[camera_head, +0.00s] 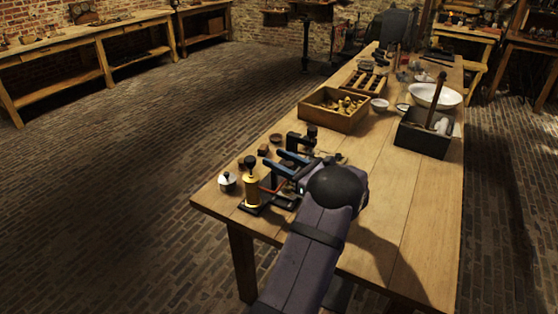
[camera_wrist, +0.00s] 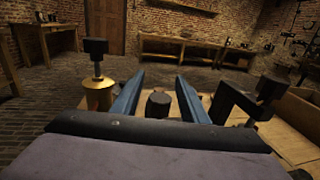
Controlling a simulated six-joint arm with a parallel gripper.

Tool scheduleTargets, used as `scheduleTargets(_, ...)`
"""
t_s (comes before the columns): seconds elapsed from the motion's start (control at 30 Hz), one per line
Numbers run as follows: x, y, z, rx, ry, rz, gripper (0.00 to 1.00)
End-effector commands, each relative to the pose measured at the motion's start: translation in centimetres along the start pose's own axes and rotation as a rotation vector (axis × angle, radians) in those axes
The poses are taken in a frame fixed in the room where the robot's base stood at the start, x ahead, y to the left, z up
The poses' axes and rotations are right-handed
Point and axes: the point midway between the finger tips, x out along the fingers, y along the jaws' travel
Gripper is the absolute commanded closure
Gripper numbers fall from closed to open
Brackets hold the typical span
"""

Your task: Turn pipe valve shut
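My gripper (camera_head: 272,157) is over the near left end of the workbench, its two blue fingers apart. In the wrist view the open gripper (camera_wrist: 160,80) has a dark, short round-topped piece (camera_wrist: 158,104) showing between its fingers, with no clear contact. A brass cylinder with a black knob on a stem (camera_head: 252,189) stands left of the fingers, and also shows in the wrist view (camera_wrist: 98,97). A black bracket-like fitting with a knob (camera_head: 301,142) stands on the other side, also in the wrist view (camera_wrist: 238,102). I cannot tell which piece is the pipe valve; my arm hides part of the apparatus.
A small lidded white pot (camera_head: 227,182) stands near the bench (camera_head: 385,215) edge. Small brown blocks lie beyond the fingers. A wooden tray (camera_head: 328,121) of brass parts, a dark box (camera_head: 420,144) and a white basin (camera_head: 436,91) stand farther back. The bench's right front is clear.

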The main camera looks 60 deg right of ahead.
Motion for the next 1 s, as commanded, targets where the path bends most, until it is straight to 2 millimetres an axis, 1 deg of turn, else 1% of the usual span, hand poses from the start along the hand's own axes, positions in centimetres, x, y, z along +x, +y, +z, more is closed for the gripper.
scheduleTargets(0.17, -0.3, 0.0, -0.1, 0.001, 0.001, -0.001, 0.60)
scheduleTargets(0.27, -1.1, -0.1, -0.1, 0.001, 0.000, -0.003, 0.60)
scheduleTargets(0.5, -4.3, -0.1, -0.1, 0.000, 0.000, -0.003, 0.60)
scheduleTargets(0.7, -6.5, -0.1, -0.1, 0.000, 0.000, -0.002, 0.60)
scheduleTargets(0.83, -7.2, 0.0, 0.0, 0.000, 0.000, -0.001, 0.60)
scheduleTargets(1.0, -7.4, 0.0, 0.0, 0.000, 0.000, 0.000, 0.60)
